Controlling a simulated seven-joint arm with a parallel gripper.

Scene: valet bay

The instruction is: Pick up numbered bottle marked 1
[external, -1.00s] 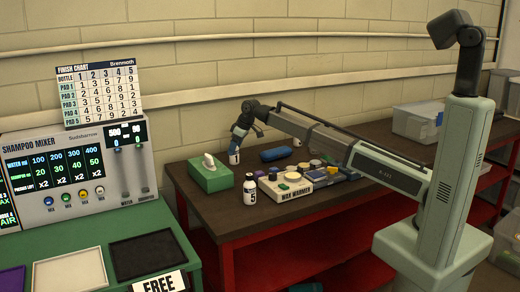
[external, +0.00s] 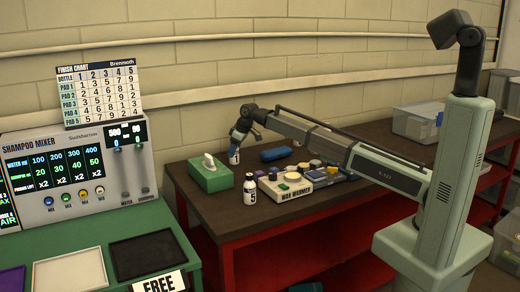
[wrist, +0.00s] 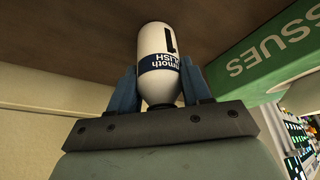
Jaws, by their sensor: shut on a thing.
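The bottle marked 1 (wrist: 161,45) is white with a dark blue label band and a black numeral. My gripper (wrist: 159,80) is shut on it, with a blue finger on each side of its shoulder end, in the wrist view. In the external view the same bottle (external: 234,157) is small, beneath my gripper (external: 240,139), close to the dark tabletop behind the tissue box. I cannot tell whether its base touches the table.
A green tissue box (external: 211,178) stands just in front. A white bottle marked 5 (external: 250,190) and the wax warmer (external: 285,190) with several tins are nearer the camera. A dark blue case (external: 276,154) lies to the right. The wall is close behind.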

